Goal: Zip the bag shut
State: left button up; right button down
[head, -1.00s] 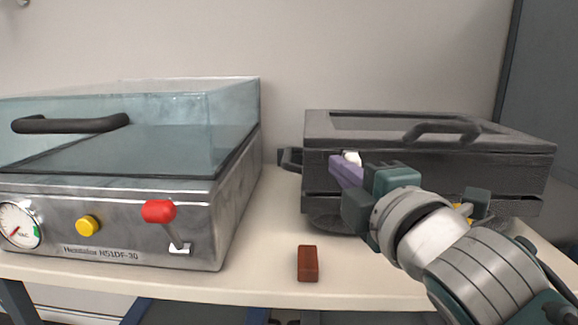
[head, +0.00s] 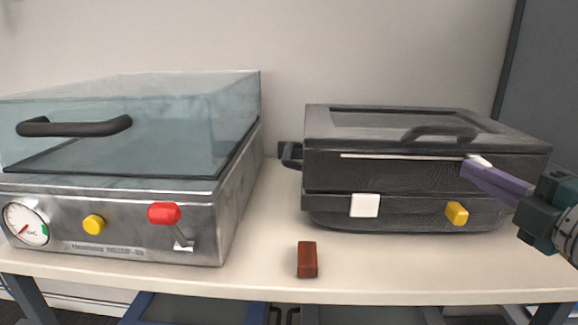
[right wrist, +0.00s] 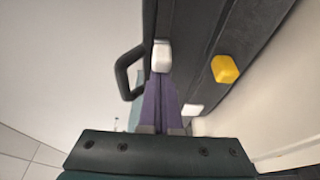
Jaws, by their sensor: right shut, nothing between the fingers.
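The bag (head: 405,175) is a dark grey, box-shaped case with a lid, on the bench to the right. A thin white zip line (head: 400,156) runs along its front under the lid. It ends at a small white zip pull (head: 481,160) near the right end. The pull also shows in the right wrist view (right wrist: 161,56). My right gripper (head: 474,169) has purple fingers, shut with nothing between them. Their tips are at the pull and appear to touch it; exact contact is hard to tell. My left gripper is not in view.
A white square (head: 365,205) and a yellow block (head: 457,213) are on the bag's lower front. A red-brown block (head: 307,260) stands on the bench before the bag. A steel machine (head: 120,225) with a glass lid and red lever stands left. Bench space between them is clear.

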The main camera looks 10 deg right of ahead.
jog(key=s+d+b, duration=0.1)
jog(key=s+d, duration=0.1)
jog(key=d, duration=0.5)
jog(key=shift+d, duration=0.15)
jog(key=shift+s+d+f, duration=0.1)
jog(key=shift+f, duration=0.05)
